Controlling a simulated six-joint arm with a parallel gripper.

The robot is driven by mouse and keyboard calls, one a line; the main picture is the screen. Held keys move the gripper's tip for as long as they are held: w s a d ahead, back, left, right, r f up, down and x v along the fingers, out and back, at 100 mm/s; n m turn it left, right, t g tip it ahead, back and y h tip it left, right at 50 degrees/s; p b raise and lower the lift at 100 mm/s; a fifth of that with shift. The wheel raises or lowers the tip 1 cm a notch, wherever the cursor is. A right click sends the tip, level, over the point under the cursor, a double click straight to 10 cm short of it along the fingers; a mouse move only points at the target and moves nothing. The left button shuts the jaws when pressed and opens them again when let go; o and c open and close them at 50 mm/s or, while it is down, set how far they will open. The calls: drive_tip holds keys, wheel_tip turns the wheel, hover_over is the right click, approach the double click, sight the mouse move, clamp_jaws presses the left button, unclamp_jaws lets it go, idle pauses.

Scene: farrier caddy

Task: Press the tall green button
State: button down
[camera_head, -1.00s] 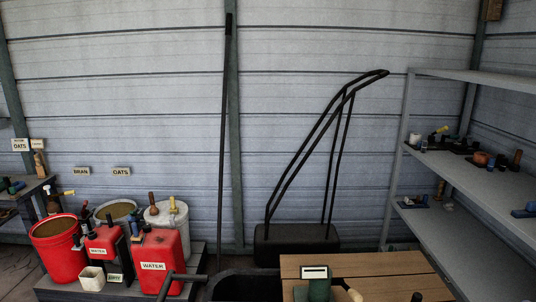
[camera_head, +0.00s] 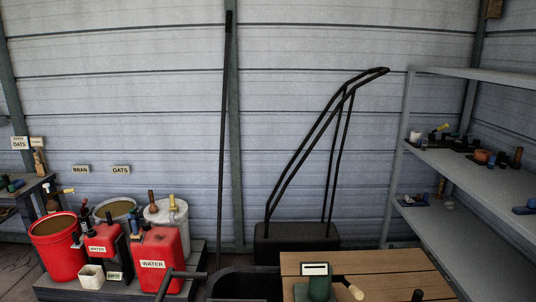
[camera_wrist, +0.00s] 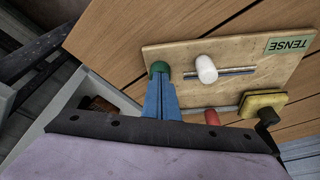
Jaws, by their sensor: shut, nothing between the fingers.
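The green button (camera_wrist: 158,68) shows in the wrist view as a round dark green top at the left end of a pale wooden board (camera_wrist: 230,52). My gripper (camera_wrist: 161,82) has its blue fingers closed together and empty. Their tips overlap the lower edge of the green top in the picture; I cannot tell whether they touch it. The fingers hide the button's lower part.
The board also carries a white knob (camera_wrist: 206,68) by a slot, a red peg (camera_wrist: 212,117), a yellow block (camera_wrist: 262,104) with a dark knob, and a "TENSE" label (camera_wrist: 288,45). A black tub (camera_head: 245,285) and red water cans (camera_head: 160,249) stand left of the slatted top (camera_head: 385,265).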

drive_tip(key=shift+r+p, duration=2.05)
drive_tip(key=shift+r, duration=1)
drive_tip(key=shift+r, duration=0.1)
drive_tip(key=b+v, duration=0.2)
drive_tip(key=v, duration=0.5)
drive_tip(key=shift+s+a, duration=0.1)
